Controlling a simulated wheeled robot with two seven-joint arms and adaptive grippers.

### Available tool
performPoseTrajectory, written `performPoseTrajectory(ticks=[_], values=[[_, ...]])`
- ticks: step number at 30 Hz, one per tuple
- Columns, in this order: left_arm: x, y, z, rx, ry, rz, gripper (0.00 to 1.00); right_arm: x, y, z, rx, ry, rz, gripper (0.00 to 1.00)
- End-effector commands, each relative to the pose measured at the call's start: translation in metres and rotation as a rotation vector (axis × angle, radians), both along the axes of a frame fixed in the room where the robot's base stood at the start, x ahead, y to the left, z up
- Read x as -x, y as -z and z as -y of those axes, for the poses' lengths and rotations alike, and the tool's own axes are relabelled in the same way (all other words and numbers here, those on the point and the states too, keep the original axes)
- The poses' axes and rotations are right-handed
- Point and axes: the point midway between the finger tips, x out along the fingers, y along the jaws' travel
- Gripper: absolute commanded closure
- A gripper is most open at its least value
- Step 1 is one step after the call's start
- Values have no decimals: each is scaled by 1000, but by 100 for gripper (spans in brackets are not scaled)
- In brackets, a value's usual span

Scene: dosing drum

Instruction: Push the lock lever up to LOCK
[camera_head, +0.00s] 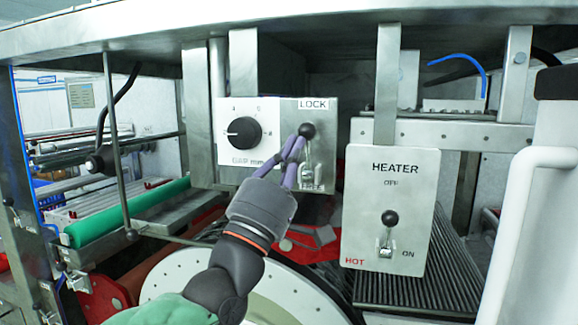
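The lock lever (307,131) has a black ball knob and sits on a metal plate (327,118). Its knob is high on the plate, just below the LOCK label (313,104). A lower label (312,187), partly covered, reads FREE. My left gripper (295,152) reaches up from below, with its purple fingers just below and left of the knob, over the lever's stem. Whether they touch the lever is unclear. The fingers look close together, but their gap cannot be judged. My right gripper is not in view.
A GAP mm dial (244,133) is immediately left of the lever plate. A HEATER panel (391,207) with its own black-knobbed switch (389,218) stands to the right. A metal post (386,85) rises above it. A round drum plate (187,271) lies below my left arm.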

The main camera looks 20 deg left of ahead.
Motion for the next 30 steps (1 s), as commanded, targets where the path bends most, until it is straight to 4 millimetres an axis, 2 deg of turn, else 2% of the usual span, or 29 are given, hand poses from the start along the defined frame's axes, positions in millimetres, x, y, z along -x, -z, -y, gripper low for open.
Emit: performPoseTrajectory(ticks=[1,3,12,30], values=[[1,-8,-1,4,3,-29,100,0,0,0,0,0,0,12],[-3,-11,0,2,4,-78,100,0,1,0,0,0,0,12],[-17,-21,0,0,-1,-73,100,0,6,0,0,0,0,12],[-24,-26,1,-2,-1,-75,100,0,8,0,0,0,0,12]])
